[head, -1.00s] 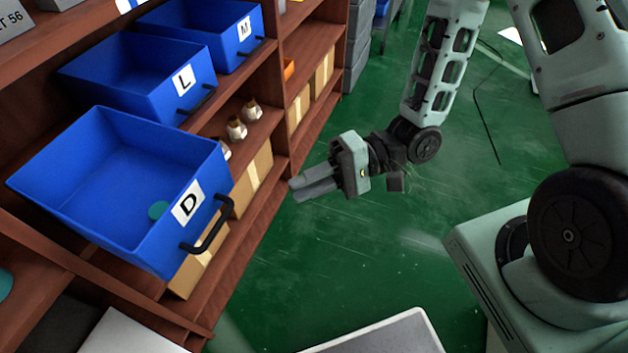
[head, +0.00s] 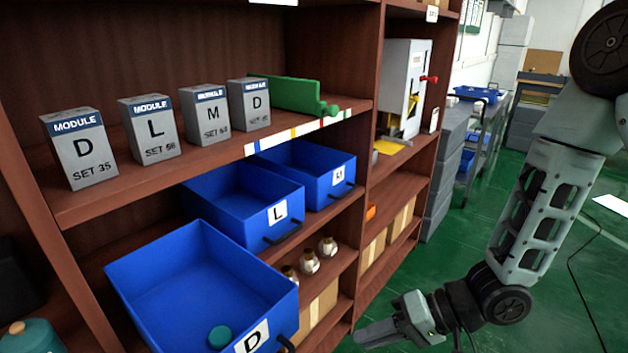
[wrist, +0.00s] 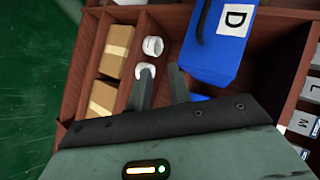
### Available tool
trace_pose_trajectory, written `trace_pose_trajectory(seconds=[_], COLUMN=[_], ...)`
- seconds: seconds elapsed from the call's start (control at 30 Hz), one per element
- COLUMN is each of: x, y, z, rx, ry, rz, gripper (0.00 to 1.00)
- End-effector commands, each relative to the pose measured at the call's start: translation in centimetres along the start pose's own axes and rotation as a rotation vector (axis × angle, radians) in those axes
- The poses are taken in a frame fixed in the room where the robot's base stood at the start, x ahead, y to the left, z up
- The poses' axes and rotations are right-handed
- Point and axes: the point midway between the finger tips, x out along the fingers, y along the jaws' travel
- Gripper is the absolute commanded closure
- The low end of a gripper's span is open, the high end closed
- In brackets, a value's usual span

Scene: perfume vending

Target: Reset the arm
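My gripper (head: 362,337) hangs low at the bottom of the head view, right of the shelf's lower front, pointing left. In the wrist view its two fingers (wrist: 160,69) stand apart with nothing between them, so it is open and empty. My arm is bent down on the right side of the head view. The blue bin marked D (head: 150,265) sticks out from the shelf, left of my gripper. It also shows in the wrist view (wrist: 211,65). A round teal thing (head: 220,337) lies inside it.
The wooden shelf (head: 205,153) bears several grey module boxes (head: 81,160), a green holder (head: 290,93) and blue bins marked L (head: 236,213) and M (head: 318,172). White-and-gold pieces (head: 310,262) and cardboard boxes (head: 318,313) sit below. Green floor (head: 480,245) is open on the right.

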Motion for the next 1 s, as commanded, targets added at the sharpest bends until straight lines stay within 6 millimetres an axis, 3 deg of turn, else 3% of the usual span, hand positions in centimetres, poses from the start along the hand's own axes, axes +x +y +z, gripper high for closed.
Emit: trace_pose_trajectory(seconds=[0.13,0.3,0.37,0.5,0.7,0.83,1.0], x=[-1.2,-4.5,-5.8,-8.4,-10.1,-10.5,-10.5], y=[-0.1,-2.0,-3.2,-6.6,-10.6,-11.7,-11.8], z=[-2.8,-3.0,-2.0,2.1,8.3,10.3,10.6], rx=[-0.246,-0.405,-0.435,-0.465,-0.477,-0.477,-0.476], ry=[0.045,0.002,-0.040,-0.176,-0.367,-0.427,-0.439], rz=[0.361,0.698,0.787,0.904,0.902,0.880,0.875], gripper=[0.80,0.80,0.80,0.80,0.80,0.80,0.80])
